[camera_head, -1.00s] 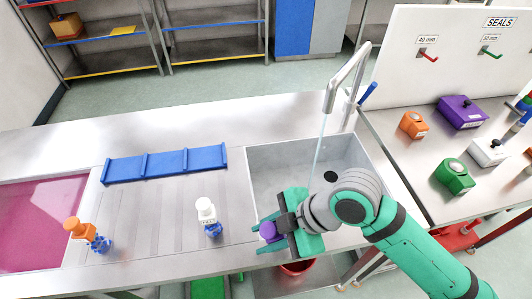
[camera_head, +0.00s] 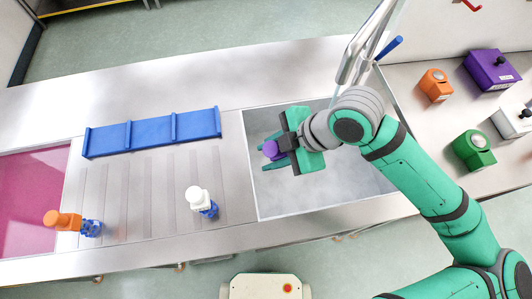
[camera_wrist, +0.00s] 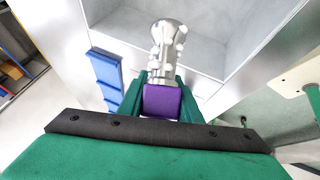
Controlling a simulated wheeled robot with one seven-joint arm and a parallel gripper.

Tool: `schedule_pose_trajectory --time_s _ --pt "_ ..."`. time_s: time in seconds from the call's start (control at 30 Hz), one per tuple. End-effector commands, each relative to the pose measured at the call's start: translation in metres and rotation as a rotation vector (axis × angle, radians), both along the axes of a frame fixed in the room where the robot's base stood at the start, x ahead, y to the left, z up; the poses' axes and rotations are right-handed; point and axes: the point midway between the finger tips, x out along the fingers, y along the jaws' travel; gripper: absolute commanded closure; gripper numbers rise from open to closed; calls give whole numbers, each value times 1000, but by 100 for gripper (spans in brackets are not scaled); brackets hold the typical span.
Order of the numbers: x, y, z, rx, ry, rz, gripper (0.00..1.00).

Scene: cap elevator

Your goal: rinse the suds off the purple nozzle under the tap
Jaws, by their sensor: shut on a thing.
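The purple nozzle (camera_head: 270,149) is held between the fingers of my gripper (camera_head: 267,153) over the left part of the sink basin (camera_head: 285,202). In the wrist view its purple block (camera_wrist: 161,101) sits between the green fingers of my gripper (camera_wrist: 160,92). A pale, shiny part lumpy with white suds (camera_wrist: 168,45) sticks out beyond it. The metal tap (camera_head: 363,45) stands at the back of the sink, up and to the right of my gripper. A thin water stream (camera_head: 338,92) seems to drop from it and passes out of sight behind my wrist.
A white-capped blue piece (camera_head: 201,201) and an orange-capped blue piece (camera_head: 70,221) stand on the ribbed drainboard. A blue rack (camera_head: 152,133) lies behind them. A pink bath (camera_head: 30,200) is at far left. Coloured blocks, one green (camera_head: 473,150), stand on the right-hand bench.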

Motion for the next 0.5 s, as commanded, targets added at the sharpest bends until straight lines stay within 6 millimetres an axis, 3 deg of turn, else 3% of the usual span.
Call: schedule_pose_trajectory --time_s 0.5 --pt "31 -32 -9 1 1 -4 100"
